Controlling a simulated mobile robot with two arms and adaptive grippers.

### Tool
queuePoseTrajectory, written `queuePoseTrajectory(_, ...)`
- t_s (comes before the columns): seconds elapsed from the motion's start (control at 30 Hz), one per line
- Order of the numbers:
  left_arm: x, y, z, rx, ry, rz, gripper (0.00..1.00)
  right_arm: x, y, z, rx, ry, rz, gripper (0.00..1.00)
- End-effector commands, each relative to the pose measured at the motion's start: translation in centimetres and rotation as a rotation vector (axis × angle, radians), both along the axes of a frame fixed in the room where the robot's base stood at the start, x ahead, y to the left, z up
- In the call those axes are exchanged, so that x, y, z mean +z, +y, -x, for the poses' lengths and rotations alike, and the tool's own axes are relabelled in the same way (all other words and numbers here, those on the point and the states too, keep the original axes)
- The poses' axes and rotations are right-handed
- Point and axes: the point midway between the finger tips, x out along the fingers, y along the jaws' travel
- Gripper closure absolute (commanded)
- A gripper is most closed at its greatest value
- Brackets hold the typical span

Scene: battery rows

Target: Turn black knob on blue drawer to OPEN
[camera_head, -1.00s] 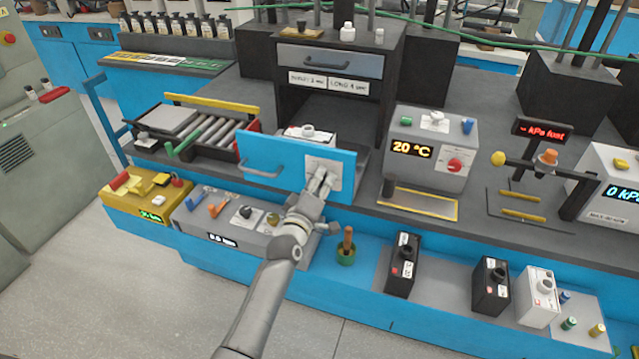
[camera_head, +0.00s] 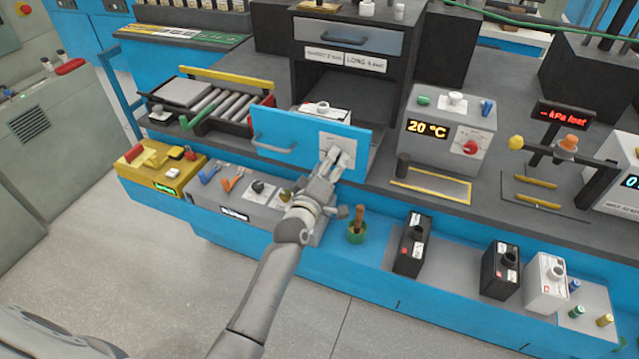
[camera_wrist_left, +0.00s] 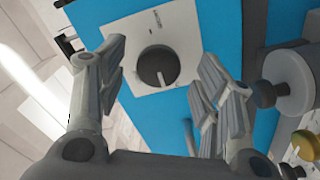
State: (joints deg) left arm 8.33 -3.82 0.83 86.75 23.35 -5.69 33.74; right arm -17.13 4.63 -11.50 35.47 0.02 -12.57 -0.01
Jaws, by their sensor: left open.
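The blue drawer front (camera_head: 290,138) has a grey bar handle and a white plate (camera_head: 350,142) near its right end. In the left wrist view, the round black knob (camera_wrist_left: 158,62) sits on this white plate (camera_wrist_left: 182,25), with a pale pointer mark near its lower edge. The plate's lettering is too small to read. My left gripper (camera_head: 335,160) is in front of the plate and hides the knob in the head view. In the left wrist view, its open fingers (camera_wrist_left: 163,68) are spread on either side of the knob, with nothing held between them. My right gripper is not in view.
Black batteries (camera_head: 413,245) stand on the lower shelf. A 20 °C unit (camera_head: 450,125) is right of the drawer.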

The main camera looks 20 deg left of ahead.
Motion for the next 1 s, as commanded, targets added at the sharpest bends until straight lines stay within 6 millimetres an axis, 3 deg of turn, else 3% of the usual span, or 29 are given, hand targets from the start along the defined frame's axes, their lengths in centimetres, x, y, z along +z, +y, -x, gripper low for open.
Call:
queuePoseTrajectory(0.3, -0.1, 0.2, 6.2, 0.0, 0.002, 0.0, 0.4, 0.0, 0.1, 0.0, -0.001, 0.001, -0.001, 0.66)
queuePoseTrajectory(0.5, -0.1, 0.3, 8.8, 0.0, 0.001, 0.0, 0.4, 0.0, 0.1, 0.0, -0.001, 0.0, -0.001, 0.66)
queuePoseTrajectory(1.0, 0.0, 0.4, 9.9, 0.001, 0.0, 0.0, 0.4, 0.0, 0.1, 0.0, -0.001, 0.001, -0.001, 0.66)
